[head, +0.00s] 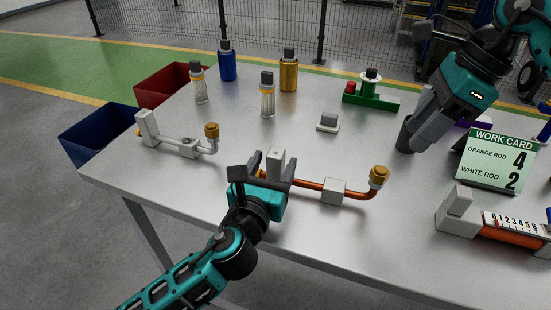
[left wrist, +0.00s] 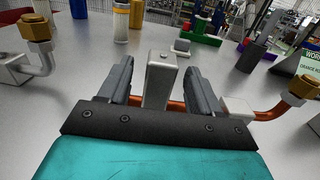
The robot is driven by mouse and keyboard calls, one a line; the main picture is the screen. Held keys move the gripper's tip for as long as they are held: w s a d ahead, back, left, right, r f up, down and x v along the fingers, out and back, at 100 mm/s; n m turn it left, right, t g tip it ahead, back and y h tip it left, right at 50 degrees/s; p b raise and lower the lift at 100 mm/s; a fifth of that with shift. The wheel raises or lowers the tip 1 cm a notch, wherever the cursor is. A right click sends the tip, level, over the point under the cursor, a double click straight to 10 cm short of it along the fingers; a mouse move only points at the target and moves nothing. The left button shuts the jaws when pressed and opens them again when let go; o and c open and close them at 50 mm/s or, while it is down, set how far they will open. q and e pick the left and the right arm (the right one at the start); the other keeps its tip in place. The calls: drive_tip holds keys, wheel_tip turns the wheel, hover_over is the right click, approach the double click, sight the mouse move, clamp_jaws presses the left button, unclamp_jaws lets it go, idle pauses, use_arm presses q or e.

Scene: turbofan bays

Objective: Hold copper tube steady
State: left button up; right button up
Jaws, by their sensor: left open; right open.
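The copper tube (head: 310,185) lies near the table's front edge. Its right end bends up to a brass nut (head: 378,175), and a pale block (head: 333,191) sits around its middle. A taller grey block (head: 276,160) stands at its left end. My left gripper (head: 272,170) is open, with one finger on each side of the tall block. In the left wrist view the tall block (left wrist: 159,78) stands between the fingers, with copper tube (left wrist: 177,105) behind them; contact cannot be told. My right gripper (head: 420,138) is open, pointing down at the right, beside a dark cylinder (head: 404,135).
A grey tube with a brass nut (head: 211,130) lies at left. Several bottles, including a blue one (head: 228,64), stand behind. Red (head: 170,84) and blue bins (head: 95,135) flank the left edge.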

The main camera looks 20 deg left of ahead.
use_arm(q)
drive_tip(key=shift+w, duration=1.1)
drive_tip(key=shift+c, duration=0.4)
clamp_jaws()
use_arm(e)
drive_tip(key=shift+o, duration=1.4)
drive_tip(key=m+h, duration=0.4)
drive_tip(key=m, duration=0.9)
approach(380, 171)
wheel_tip(380, 171, down, 8)
drive_tip(key=shift+s+f, duration=0.1)
drive_tip(key=shift+f, duration=0.15)
